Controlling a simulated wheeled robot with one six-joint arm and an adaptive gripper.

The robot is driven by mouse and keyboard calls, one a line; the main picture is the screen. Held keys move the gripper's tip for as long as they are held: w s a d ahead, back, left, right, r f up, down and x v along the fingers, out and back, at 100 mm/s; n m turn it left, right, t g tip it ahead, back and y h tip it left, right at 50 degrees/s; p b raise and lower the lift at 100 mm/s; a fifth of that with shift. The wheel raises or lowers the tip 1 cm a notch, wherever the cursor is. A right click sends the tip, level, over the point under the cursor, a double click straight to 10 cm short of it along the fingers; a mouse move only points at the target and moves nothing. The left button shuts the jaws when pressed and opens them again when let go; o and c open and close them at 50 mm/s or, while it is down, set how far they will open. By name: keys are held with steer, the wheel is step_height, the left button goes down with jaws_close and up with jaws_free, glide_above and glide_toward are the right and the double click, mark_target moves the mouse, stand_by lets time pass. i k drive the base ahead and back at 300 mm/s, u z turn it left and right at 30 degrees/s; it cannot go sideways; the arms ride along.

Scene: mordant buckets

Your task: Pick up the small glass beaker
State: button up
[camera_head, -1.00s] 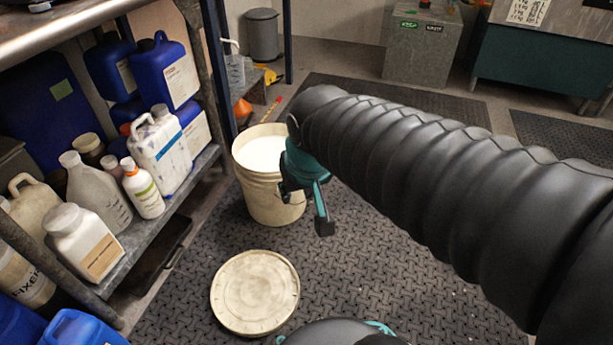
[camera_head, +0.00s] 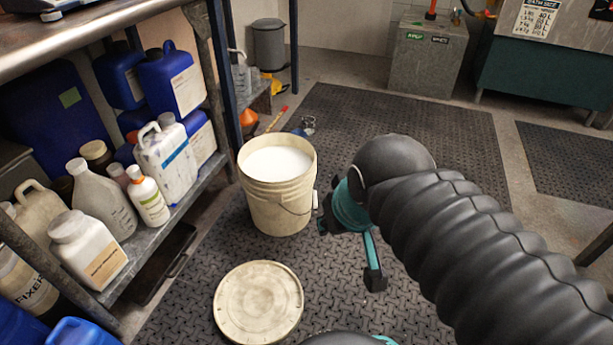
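A small clear glass object (camera_head: 307,123), which looks like the beaker, stands on the dark mat just behind the white bucket. It is small and its details are hard to make out. My gripper (camera_head: 348,253), teal and black, is to the right of the bucket and nearer to me than the glass object. Its fingers are spread apart, with nothing visible between them. Part of the gripper is hidden by my black ribbed arm.
The open bucket (camera_head: 278,205) holds white contents. Its round lid (camera_head: 258,303) lies on the mat in front. A shelf (camera_head: 140,248) with several bottles and jugs stands at left. The mat (camera_head: 460,160) behind my arm is clear.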

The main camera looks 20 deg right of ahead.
mark_target(308, 121)
steer(key=z, duration=2.15)
steer(key=i, duration=1.95)
steer(key=u, duration=2.95)
